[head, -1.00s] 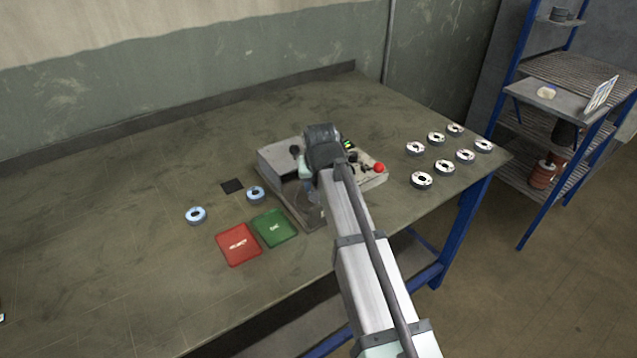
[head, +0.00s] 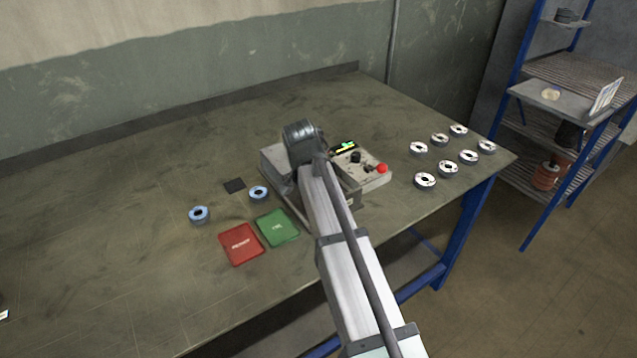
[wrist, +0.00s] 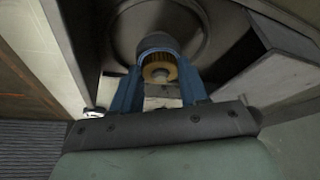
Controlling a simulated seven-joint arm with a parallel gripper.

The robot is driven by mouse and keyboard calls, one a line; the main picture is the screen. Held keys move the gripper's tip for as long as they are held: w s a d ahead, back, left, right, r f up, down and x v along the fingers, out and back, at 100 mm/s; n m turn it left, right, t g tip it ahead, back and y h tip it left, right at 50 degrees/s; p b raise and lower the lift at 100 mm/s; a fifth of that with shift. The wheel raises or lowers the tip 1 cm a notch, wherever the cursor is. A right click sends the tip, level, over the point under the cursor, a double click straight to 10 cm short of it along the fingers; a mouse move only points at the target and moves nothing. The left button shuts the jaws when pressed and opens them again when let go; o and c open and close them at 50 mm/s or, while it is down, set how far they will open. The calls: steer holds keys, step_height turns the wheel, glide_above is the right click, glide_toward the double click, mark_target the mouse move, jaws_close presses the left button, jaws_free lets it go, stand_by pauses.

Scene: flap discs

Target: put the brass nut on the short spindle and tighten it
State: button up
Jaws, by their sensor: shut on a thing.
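In the wrist view the two blue fingers of my gripper (wrist: 158,92) are shut on the brass nut (wrist: 160,68), one finger on each side. A small pale stub shows at the nut's middle. A dark round part lies directly behind the nut, in front of a wide round dark plate (wrist: 200,45). I cannot tell whether the nut is threaded on the short spindle. In the head view my arm hides the gripper, the nut and the spindle at the grey machine (head: 275,160).
The machine's control panel (head: 362,170) has a red button and a lit display. A red tray (head: 241,245) and a green tray (head: 277,228) lie to its left front, with two blue-rimmed discs (head: 199,214) near them. Several white-topped discs (head: 425,180) stand at the right.

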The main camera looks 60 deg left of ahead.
steer(key=m, duration=0.1)
steer(key=m+h, duration=0.1)
steer(key=m, duration=0.1)
steer(key=shift+a+m, duration=0.25)
steer(key=shift+m, duration=0.15)
steer(key=shift+s+f+m+h, duration=0.1)
steer(key=shift+m+h, duration=0.6)
steer(key=shift+m, duration=0.5)
steer(key=o, duration=1.2)
steer(key=shift+t, duration=0.3)
steer(key=shift+r, duration=0.2)
step_height(320, 180, up, 7)
steer(key=shift+f, duration=0.15)
